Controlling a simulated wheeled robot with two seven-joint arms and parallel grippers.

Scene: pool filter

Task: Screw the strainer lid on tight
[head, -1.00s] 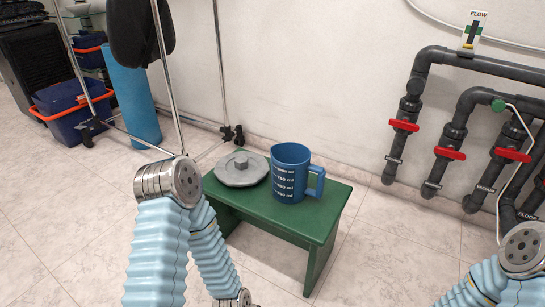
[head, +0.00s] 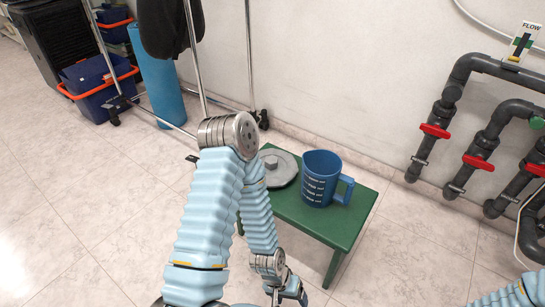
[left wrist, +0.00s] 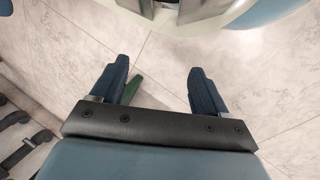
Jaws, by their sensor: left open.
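The strainer lid (head: 281,170) is a grey disc with a raised knob. It lies on the green stool (head: 318,232), left of the blue jug, and my left arm hides part of its left side. My left gripper (head: 296,296) hangs low at the bottom of the head view, in front of the stool and well apart from the lid. In the left wrist view its two dark fingers (left wrist: 160,82) are spread with nothing between them. My right gripper is out of view; only part of the right arm shows at the lower right. I see no strainer housing.
A blue measuring jug (head: 322,180) stands on the stool beside the lid. Grey pipes with red valve handles (head: 478,162) run along the right wall. A metal rack (head: 250,70) stands behind my left arm.

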